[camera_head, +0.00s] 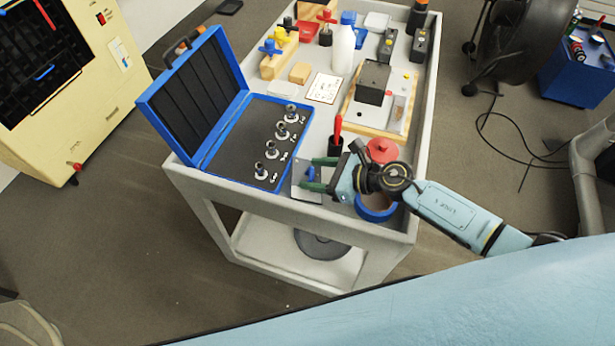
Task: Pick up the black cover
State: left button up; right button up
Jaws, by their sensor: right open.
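A black box-shaped piece (374,82), which looks like the black cover, sits on a wooden-framed board (372,122) on the cart's right half. My right gripper (313,174) is over the cart's near edge, nearer to me than the black piece and apart from it. Its two green-tipped fingers are spread, with a small blue part on a grey plate (300,182) showing by them. I cannot tell if they touch it. My left gripper is not in view.
An open blue case (212,150) with several metal fittings fills the cart's left side. A black holder (335,145) with a red-handled tool, a red lid (382,150) and a blue round container (375,208) crowd the gripper. Bottles and blocks stand at the back.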

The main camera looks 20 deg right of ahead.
grip_shut()
notch_tip(320, 180, up, 17)
jog(key=p, duration=0.8)
jog(key=f+h+b, duration=0.1)
jog(key=f+b, duration=0.2)
jog(key=f, duration=0.2)
jog(key=s+f+n+g+h+b, duration=0.1)
jog(key=f+b, duration=0.2)
jog(key=f, duration=0.3)
jog(key=d+f+g+h+b, duration=0.1)
jog(key=f+b, duration=0.3)
jog(key=f, duration=0.1)
jog(key=shift+s+f+h, duration=0.3)
jog(key=shift+s, duration=0.1)
jog(key=shift+f+b, duration=0.5)
jog(key=shift+f, duration=0.1)
jog(key=shift+o, duration=0.5)
grip_release()
